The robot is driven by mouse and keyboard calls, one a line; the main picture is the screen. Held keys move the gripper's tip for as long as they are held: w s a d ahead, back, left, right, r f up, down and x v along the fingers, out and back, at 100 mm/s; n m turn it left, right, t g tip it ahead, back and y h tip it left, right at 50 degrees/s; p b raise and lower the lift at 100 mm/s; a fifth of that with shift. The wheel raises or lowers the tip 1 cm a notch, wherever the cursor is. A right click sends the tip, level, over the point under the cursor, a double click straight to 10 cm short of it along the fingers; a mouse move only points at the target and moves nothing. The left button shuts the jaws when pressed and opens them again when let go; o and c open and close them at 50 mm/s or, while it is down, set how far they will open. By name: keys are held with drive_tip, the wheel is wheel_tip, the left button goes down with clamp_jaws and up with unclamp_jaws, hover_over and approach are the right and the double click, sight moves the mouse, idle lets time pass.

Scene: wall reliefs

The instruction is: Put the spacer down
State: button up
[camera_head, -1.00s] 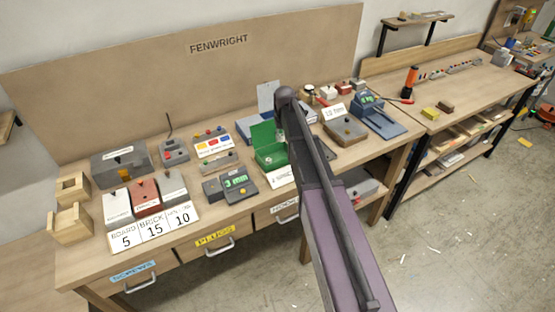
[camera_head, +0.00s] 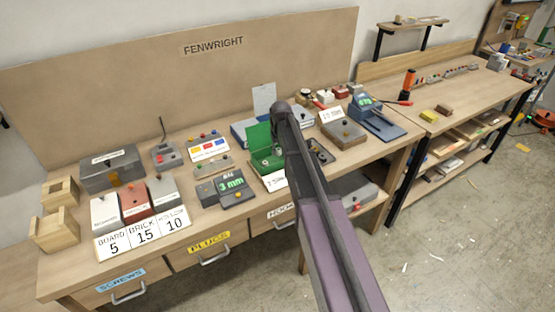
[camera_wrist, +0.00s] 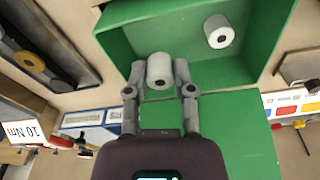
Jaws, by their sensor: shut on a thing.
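In the wrist view my gripper (camera_wrist: 160,88) is shut on a pale grey, round spacer (camera_wrist: 160,68) with a dark hole in its end. The held spacer is over the near part of the open green box (camera_wrist: 115,45); whether it touches the box cannot be told. A second, similar spacer (camera_wrist: 219,31) lies inside the green box, to the right. In the head view the green box (camera_head: 262,140) stands on the bench with its lid up. My arm hides its right side, and my gripper's fingers are not visible there.
White number cards (camera_head: 146,231) lie at the front left.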

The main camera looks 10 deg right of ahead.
sight(279, 155)
drive_tip(key=shift+f, duration=0.1)
drive_tip(key=shift+f+b, duration=1.8)
drive_tip(key=shift+b, duration=0.1)
drive_tip(key=shift+f, duration=0.15)
drive_tip(key=o, duration=0.5)
drive_tip(key=shift+c, duration=0.2)
drive_tip(key=shift+r, duration=0.2)
wheel_tip(279, 155, up, 12)
drive_tip(key=s+p, duration=0.1)
drive_tip(key=p, duration=1.1)
drive_tip(key=shift+s, duration=0.2)
drive_tip(key=shift+d, duration=0.1)
